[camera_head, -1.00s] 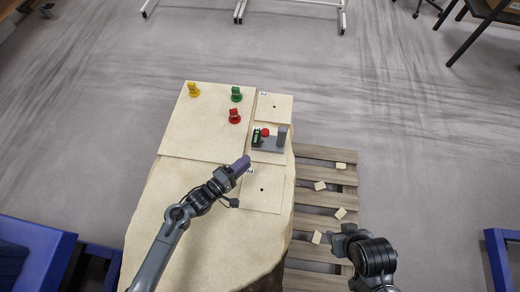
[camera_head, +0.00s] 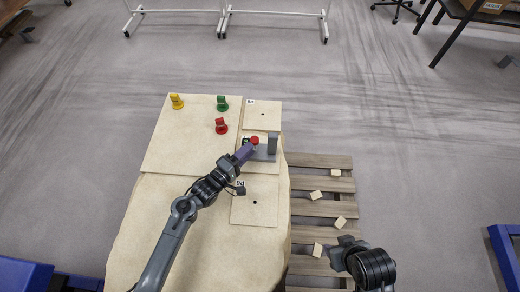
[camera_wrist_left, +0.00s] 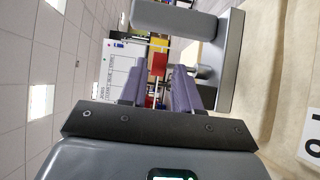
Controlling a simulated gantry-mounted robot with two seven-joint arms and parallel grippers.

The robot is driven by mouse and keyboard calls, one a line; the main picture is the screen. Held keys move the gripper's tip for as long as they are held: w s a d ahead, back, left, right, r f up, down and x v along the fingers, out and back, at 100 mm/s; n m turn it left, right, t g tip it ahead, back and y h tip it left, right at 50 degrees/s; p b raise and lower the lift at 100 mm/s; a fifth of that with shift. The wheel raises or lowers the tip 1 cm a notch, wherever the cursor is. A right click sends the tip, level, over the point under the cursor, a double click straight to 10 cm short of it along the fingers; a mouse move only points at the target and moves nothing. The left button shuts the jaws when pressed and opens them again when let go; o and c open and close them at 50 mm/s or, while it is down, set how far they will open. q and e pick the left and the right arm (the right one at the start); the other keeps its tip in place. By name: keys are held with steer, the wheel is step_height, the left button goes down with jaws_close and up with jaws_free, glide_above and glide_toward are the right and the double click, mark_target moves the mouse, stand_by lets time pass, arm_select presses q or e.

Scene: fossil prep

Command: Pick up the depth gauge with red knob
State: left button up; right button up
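A red knob (camera_head: 255,140) shows at the grey block stand (camera_head: 272,143), on a pale square plate at the right side of the table; I take it as the depth gauge's knob. My left gripper (camera_head: 245,151) reaches to the stand's left side, with its purple fingertips close to the knob and hiding the gauge's body. In the left wrist view the two purple fingers (camera_wrist_left: 159,90) are apart, and a red part (camera_wrist_left: 159,64) with a thin rod shows between them. I cannot tell whether they touch it. My right gripper (camera_head: 343,248) hangs over the pallet, its fingers unclear.
A yellow piece (camera_head: 176,101), a green piece (camera_head: 222,103) and another red piece (camera_head: 221,126) stand on the board behind. Pale plates (camera_head: 262,115) lie on the table's right side. A wooden pallet (camera_head: 318,208) with small blocks lies to the right.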

mark_target(256, 143)
arm_select(q)
steer(key=shift+b+x, duration=0.5)
steer(key=shift+x, duration=1.85)
steer(key=shift+s+d, duration=0.1)
steer(key=shift+s, duration=0.05)
jaws_close()
